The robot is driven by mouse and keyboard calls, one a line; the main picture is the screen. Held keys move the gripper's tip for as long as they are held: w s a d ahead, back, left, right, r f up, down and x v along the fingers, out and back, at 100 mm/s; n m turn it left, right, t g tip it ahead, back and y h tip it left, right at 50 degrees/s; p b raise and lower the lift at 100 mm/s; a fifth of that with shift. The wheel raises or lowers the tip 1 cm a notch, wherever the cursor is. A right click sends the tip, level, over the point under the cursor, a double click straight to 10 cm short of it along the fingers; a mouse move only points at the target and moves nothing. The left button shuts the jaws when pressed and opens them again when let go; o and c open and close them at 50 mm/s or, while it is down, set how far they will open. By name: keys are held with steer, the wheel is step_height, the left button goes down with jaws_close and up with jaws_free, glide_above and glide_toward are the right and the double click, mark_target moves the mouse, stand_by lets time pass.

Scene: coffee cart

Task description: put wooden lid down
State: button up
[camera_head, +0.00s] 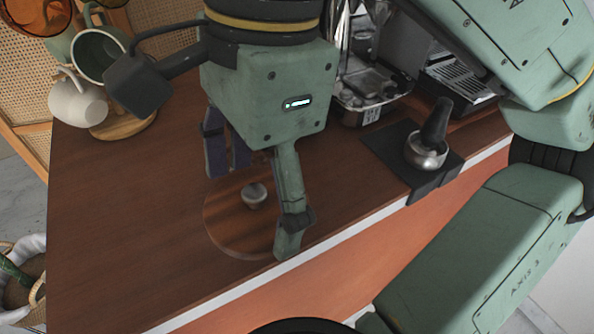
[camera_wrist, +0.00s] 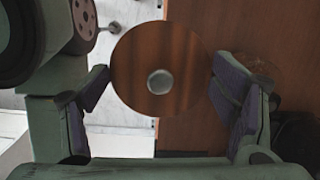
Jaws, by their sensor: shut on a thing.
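The wooden lid (camera_head: 228,222) is a round brown disc with a small grey knob (camera_head: 254,195) on top. In the head view it is over the wooden counter, near the front edge. My gripper (camera_head: 252,203) is shut on it, with fingers at opposite sides of its rim. The wrist view also shows the lid (camera_wrist: 185,55) between the two dark finger pads, knob facing the camera, overlapping the counter edge and the pale floor beyond. The lid looks level. I cannot tell how high it is above the counter.
The brown counter (camera_head: 110,230) is clear left of the lid. Mugs (camera_head: 77,103) hang on a stand at the back left. A tamper (camera_head: 428,148) stands on a black mat (camera_head: 385,145) at the right. A coffee machine (camera_head: 400,50) is behind. A basket (camera_head: 25,280) is at lower left.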

steer(key=d+f+b, duration=0.4)
steer(key=d+f, duration=0.3)
steer(key=f, duration=0.1)
steer(key=p, duration=0.4)
glide_above(330, 187)
steer(key=shift+w+d+f+m, duration=0.1)
steer(key=shift+f+m, duration=0.05)
steer(key=shift+f, duration=0.3)
steer(key=shift+d+f+m, duration=0.1)
steer(key=shift+f+m, duration=0.05)
steer(key=shift+f, duration=0.3)
steer(key=shift+f+p, duration=0.5)
steer(key=shift+f, duration=1.1)
steer(key=shift+w+f+b, duration=0.1)
steer(key=shift+f+b, duration=0.25)
steer(key=shift+f, duration=0.1)
steer(key=o, duration=1.2)
steer(key=shift+r, duration=0.1)
steer(key=shift+c, duration=0.2)
steer(key=shift+r, duration=0.1)
